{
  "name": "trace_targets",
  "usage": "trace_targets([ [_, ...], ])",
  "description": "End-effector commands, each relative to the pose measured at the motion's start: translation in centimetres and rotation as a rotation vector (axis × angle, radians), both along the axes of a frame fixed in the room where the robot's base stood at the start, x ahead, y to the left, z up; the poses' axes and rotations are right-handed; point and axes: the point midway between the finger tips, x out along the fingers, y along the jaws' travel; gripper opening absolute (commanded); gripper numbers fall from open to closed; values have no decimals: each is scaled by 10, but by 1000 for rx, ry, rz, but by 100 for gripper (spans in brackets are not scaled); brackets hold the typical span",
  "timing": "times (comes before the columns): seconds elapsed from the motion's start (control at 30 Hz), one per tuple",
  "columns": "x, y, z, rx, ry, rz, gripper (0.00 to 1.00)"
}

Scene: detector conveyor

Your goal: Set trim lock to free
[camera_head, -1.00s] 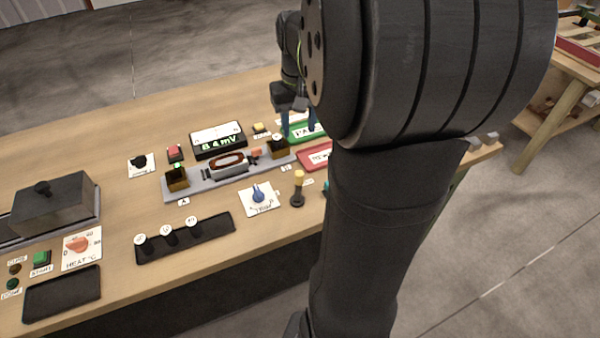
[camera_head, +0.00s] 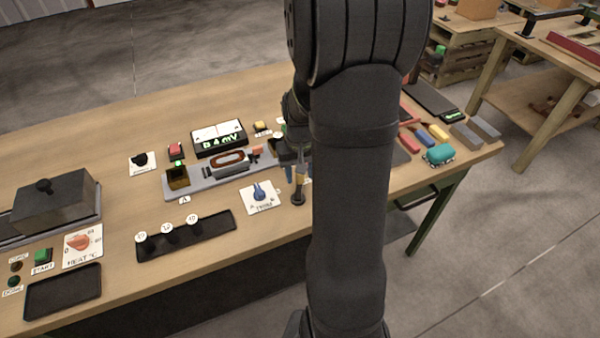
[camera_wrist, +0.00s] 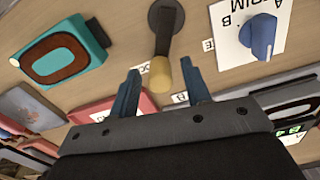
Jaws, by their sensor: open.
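The trim lock appears to be the small dark lever with a yellow tip (camera_wrist: 161,73); its dark round base (camera_head: 298,199) shows in the head view just right of the trim dial. My gripper (camera_wrist: 162,88) is open, with its blue fingers on either side of the yellow tip in the wrist view. I cannot tell whether they touch it. In the head view my arm hides most of the gripper and part of the lever. The blue trim knob (camera_wrist: 262,36) sits on a white plate marked A and B. The lock's labels are partly hidden.
A black tray (camera_head: 187,237) with several round-topped pieces lies in front. In the wrist view, a teal block (camera_wrist: 62,60) lies beside the lever and a red tray (camera_wrist: 95,108) is near the left finger.

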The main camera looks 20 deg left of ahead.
Motion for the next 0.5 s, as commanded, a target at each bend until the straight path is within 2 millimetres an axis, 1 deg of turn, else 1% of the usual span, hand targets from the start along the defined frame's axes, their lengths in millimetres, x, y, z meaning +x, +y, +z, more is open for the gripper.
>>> trace_targets([
  [0.1,0,0,-5,-1,1,0,44],
  [0.37,0,0,-6,0,0,0,44],
  [0.4,0,0,-6,0,0,0,36],
  [0.47,0,0,-5,0,0,0,24],
  [0.5,0,0,-5,0,0,0,16],
])
